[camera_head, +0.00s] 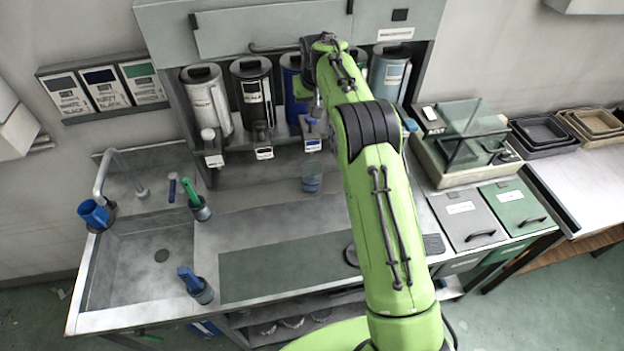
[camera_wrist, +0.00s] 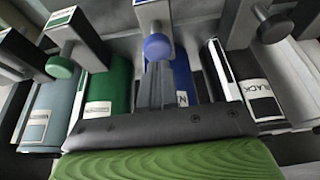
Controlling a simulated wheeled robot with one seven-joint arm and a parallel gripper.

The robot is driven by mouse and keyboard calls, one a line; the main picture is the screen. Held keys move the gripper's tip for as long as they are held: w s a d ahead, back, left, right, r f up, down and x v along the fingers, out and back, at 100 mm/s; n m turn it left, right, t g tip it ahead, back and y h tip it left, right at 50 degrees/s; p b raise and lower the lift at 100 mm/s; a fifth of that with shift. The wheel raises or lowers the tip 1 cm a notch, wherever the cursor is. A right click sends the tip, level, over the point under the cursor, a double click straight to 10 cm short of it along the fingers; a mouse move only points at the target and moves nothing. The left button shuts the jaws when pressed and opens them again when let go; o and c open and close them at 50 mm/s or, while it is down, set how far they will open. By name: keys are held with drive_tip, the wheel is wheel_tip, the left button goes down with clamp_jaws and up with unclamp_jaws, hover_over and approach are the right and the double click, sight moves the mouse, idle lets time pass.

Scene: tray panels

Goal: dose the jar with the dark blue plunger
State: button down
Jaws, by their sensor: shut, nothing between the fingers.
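The dark blue plunger (camera_wrist: 157,46) is a round blue knob under the blue canister (camera_wrist: 182,78) in the wrist view. My gripper (camera_wrist: 159,68) is shut and empty, its fingertips close to that knob; I cannot tell if they touch. In the head view my gripper (camera_head: 316,104) is at the blue canister (camera_head: 291,80), partly covered by my arm. A clear bluish jar (camera_head: 311,180) stands upright on the bench below the blue canister's spout (camera_head: 312,145). Its contents are too small to make out.
A green plunger (camera_wrist: 60,67) and a black plunger (camera_wrist: 275,28) flank the blue one closely. White (camera_head: 207,100) and black (camera_head: 252,90) canisters stand at left. A sink (camera_head: 150,255), blue mug (camera_head: 95,214) and lidded glass box (camera_head: 465,140) are farther away.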

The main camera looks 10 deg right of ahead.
drive_tip(key=shift+f, duration=0.2)
drive_tip(key=shift+f+b, duration=1.3)
drive_tip(key=shift+f, duration=0.55)
wheel_tip(320, 180, up, 4)
drive_tip(key=p, duration=0.4)
drive_tip(key=shift+r, duration=0.1)
